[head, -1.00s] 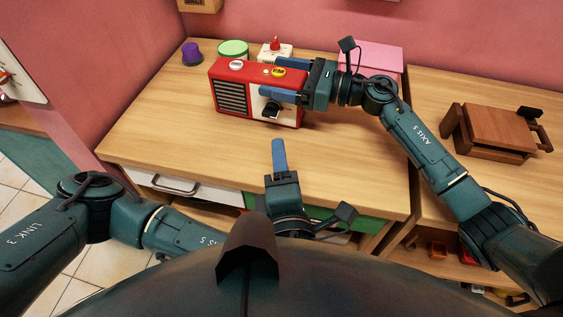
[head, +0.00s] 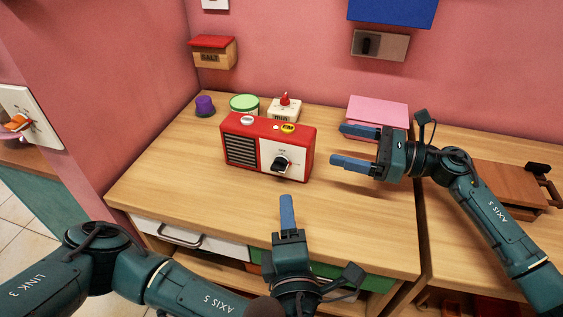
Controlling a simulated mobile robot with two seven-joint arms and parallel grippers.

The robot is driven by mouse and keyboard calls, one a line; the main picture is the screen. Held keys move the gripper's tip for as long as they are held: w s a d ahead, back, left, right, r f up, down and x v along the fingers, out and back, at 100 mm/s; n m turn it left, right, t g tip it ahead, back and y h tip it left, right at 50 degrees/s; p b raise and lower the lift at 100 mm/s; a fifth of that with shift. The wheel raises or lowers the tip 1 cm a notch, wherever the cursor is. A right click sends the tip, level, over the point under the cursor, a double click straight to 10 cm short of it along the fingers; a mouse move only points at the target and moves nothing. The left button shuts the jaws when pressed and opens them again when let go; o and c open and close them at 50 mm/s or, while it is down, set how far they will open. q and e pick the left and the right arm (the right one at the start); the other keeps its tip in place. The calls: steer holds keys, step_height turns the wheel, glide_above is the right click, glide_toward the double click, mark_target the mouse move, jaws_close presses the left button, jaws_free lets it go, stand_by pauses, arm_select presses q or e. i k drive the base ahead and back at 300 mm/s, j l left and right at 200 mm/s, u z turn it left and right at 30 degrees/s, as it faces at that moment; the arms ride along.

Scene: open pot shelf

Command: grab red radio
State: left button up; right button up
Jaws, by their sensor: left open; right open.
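The red radio (head: 268,147) stands upright on the wooden counter, with a dark speaker grille on the left of its front and a white panel with a black knob on the right. My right gripper (head: 338,145) is open and empty, to the right of the radio and apart from it, its blue fingers pointing left towards it. My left gripper (head: 287,200) is in front of the radio, low near the counter's front edge, apart from it. Its blue finger points up in the picture; the other finger is hidden.
Behind the radio stand a purple cup (head: 205,106), a green-lidded container (head: 245,104) and a white item with a red top (head: 285,106). A pink box (head: 378,112) is behind my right gripper. A brown wooden item (head: 509,186) lies at right. The counter (head: 180,180) left of the radio is clear.

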mark_target(255, 147)
steer(key=k, duration=1)
